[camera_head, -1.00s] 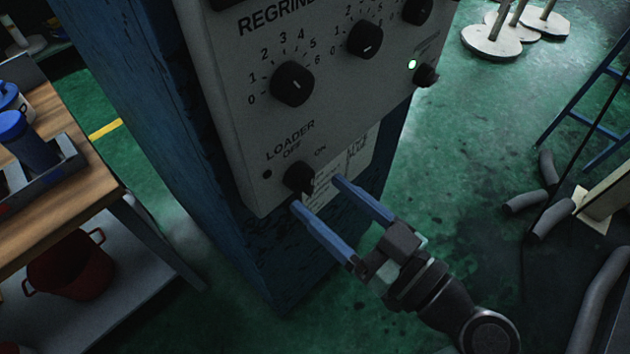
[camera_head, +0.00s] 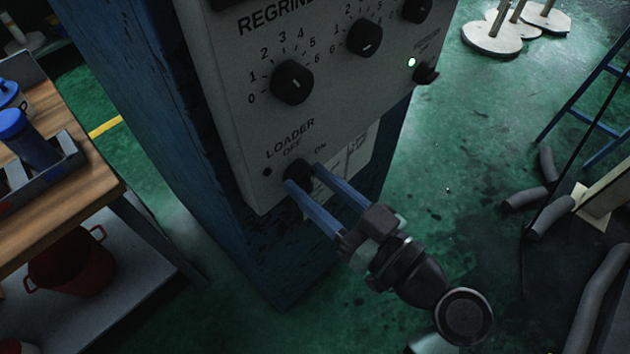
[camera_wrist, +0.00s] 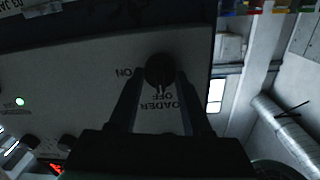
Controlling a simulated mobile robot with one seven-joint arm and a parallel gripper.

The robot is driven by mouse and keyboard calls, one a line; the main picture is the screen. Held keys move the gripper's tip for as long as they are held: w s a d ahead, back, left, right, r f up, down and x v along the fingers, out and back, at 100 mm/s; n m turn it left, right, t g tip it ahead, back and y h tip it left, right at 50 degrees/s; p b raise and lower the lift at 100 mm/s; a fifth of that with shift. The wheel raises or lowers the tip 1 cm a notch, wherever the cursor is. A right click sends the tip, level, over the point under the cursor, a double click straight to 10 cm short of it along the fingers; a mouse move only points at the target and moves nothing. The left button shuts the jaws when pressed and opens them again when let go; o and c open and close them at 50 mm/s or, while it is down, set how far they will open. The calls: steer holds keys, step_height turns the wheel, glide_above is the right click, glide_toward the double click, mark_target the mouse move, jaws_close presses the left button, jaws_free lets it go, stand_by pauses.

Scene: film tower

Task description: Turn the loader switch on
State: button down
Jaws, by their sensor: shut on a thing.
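The loader switch (camera_head: 297,174) is a black rotary knob low on the grey control panel (camera_head: 225,105), below the word LOADER with OFF and ON marks. A small dark lamp (camera_head: 267,172) sits to its left. My gripper (camera_head: 304,176) has its two blue fingers on either side of the knob and is shut on it. The wrist view shows the knob (camera_wrist: 159,71) between the fingertips, with a pale pointer line toward OFF. The fingers partly hide the knob in the head view.
Above are regrind dials (camera_head: 292,82) and a lit green lamp (camera_head: 411,62) beside another black knob (camera_head: 426,73). The panel hangs on a blue column (camera_head: 150,110). A wooden bench (camera_head: 75,190) stands left, with a red pot (camera_head: 70,270) below. Grey pipes (camera_head: 548,165) lie right.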

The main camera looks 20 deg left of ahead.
steer(key=shift+m+p, duration=0.3)
steer(key=shift+m, duration=0.1)
steer(key=m+p, duration=0.1)
steer(key=m, duration=0.1)
steer(key=m+p, duration=0.1)
steer(key=shift+r+m+p, duration=0.2)
steer(key=shift+m+p, duration=0.15)
steer(key=shift+m, duration=0.05)
steer(key=m+p, duration=0.3)
steer(key=m, duration=0.1)
steer(key=shift+w+m+p, duration=0.1)
steer(key=shift+m+p, duration=0.2)
steer(key=shift+p, duration=0.05)
steer(key=m+p, duration=0.3)
steer(key=m, duration=0.1)
steer(key=shift+d+p, duration=0.1)
steer(key=shift+p, duration=0.3)
steer(key=m+p, duration=0.3)
steer(key=m, duration=0.1)
steer(key=shift+f+g, duration=0.25)
steer(key=shift+g, duration=0.15)
steer(key=shift+f+m, duration=0.1)
steer(key=shift+m, duration=0.2)
steer(key=shift+c, duration=1.7)
jaws_free()
